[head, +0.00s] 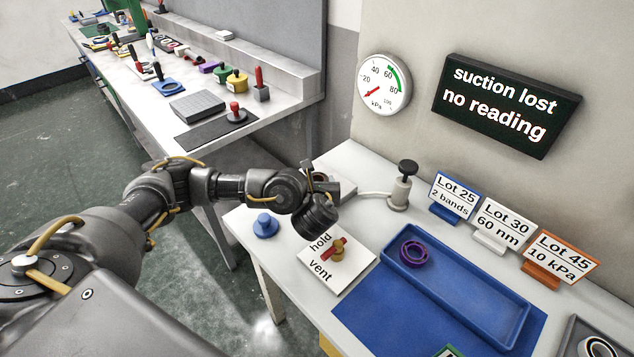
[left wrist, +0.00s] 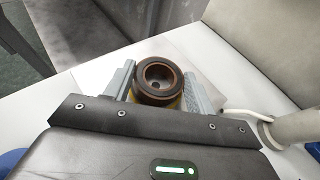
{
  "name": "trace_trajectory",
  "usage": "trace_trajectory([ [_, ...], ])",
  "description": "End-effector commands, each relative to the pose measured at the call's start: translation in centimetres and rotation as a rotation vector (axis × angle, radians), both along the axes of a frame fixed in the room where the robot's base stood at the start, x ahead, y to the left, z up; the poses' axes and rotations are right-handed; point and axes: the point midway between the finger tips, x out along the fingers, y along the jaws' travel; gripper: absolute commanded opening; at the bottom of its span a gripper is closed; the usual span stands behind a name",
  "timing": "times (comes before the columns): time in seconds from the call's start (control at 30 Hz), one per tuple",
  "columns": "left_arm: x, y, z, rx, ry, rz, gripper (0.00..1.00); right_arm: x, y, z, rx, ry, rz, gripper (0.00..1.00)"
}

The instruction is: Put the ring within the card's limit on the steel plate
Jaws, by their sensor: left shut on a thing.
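My left gripper (head: 318,188) is over the back left of the white bench. In the left wrist view its two grey fingers (left wrist: 158,92) are shut on a round, dark brown ring-shaped piece (left wrist: 158,70) with a copper-coloured inner edge and yellow below. A pale flat slab (head: 342,188), perhaps the steel plate, lies under or just behind the gripper. Whether the piece touches it is unclear. A purple ring (head: 414,253) lies in the blue tray (head: 480,302). Cards read Lot 25, 2 bands (head: 455,194); Lot 30, 60 nm (head: 501,226); Lot 45, 10 kPa (head: 560,257). My right gripper is out of view.
A brass valve with a red handle (head: 335,248) sits on a hold/vent label. A blue knobbed piece (head: 265,226) is to its left. A black-topped pump (head: 402,185) stands behind. The gauge (head: 384,84) needle points low; the sign (head: 507,105) reads "suction lost no reading".

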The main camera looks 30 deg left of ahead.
Motion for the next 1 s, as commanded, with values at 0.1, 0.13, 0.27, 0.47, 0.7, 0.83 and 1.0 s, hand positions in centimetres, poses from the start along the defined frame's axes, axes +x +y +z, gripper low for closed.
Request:
trace_trajectory([
  [0.1, 0.0, 0.1, -0.1, 0.000, 0.000, 0.001, 0.67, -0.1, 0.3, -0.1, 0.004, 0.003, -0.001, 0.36],
  [0.13, 0.0, 0.1, -0.1, 0.000, 0.000, 0.001, 0.71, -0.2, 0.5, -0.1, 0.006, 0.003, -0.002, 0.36],
  [0.27, 0.0, 0.1, -0.1, 0.000, 0.000, 0.001, 0.77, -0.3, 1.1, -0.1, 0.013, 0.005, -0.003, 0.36],
  [0.47, 0.0, 0.1, 0.0, 0.000, 0.000, 0.002, 0.77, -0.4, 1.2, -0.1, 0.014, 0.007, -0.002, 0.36],
  [0.7, -2.0, -1.0, 1.2, -0.004, 0.003, -0.002, 0.77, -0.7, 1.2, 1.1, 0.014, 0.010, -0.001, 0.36],
  [0.83, -4.6, -2.2, 2.4, -0.005, 0.003, -0.003, 0.77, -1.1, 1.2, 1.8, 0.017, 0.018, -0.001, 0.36],
  [1.0, -7.9, -3.8, 4.6, -0.003, 0.003, 0.000, 0.77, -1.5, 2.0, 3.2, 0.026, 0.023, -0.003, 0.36],
])
